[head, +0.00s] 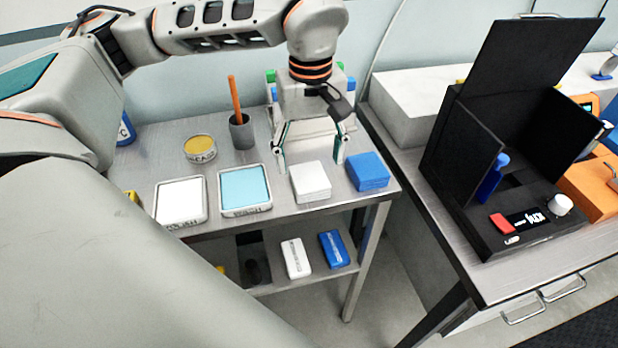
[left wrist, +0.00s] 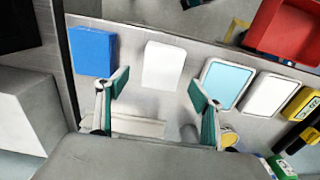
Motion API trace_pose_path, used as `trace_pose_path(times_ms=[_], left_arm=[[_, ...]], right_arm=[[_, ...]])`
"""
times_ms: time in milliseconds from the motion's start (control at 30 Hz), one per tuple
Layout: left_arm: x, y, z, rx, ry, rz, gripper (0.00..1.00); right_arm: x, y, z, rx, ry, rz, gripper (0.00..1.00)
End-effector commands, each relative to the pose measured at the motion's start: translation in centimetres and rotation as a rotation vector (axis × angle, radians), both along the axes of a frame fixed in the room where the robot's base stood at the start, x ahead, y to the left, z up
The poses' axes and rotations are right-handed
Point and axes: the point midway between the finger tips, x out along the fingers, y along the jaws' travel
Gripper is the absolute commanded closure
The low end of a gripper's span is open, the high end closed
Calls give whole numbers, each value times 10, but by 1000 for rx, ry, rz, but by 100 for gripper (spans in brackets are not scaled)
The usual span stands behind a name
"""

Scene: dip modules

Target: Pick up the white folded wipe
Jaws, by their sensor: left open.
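The white folded wipe (head: 311,182) lies on the steel table between a light blue tray and a blue folded wipe (head: 367,171). In the left wrist view the white wipe (left wrist: 163,65) lies ahead of the fingers, with the blue wipe (left wrist: 93,51) to its left. My left gripper (head: 311,166) is open and empty, with its fingers pointing down above and just behind the white wipe. In the left wrist view its fingertips (left wrist: 158,82) are spread wider than the wipe. My right gripper is not in view.
A light blue tray (head: 245,190) and a white tray (head: 181,201) stand left of the wipe. Behind are a grey cup (head: 241,130) with an orange stick and a yellow-topped tin (head: 200,149). A black box (head: 500,130) stands on the right bench.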

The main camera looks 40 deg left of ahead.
Motion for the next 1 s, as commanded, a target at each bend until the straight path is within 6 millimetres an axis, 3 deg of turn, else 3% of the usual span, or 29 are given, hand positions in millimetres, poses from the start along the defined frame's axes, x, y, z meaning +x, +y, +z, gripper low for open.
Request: trace_pose_path(times_ms=[267,567,600,733,1000], left_arm=[[-4,1,-37,0,4,0,33],[-4,1,-43,0,1,0,33],[-4,1,-43,0,1,0,36],[-4,1,-42,0,1,0,68],[-4,1,-42,0,1,1,68]], right_arm=[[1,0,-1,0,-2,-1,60],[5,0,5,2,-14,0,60],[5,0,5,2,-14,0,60],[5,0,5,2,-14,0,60],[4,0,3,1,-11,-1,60]])
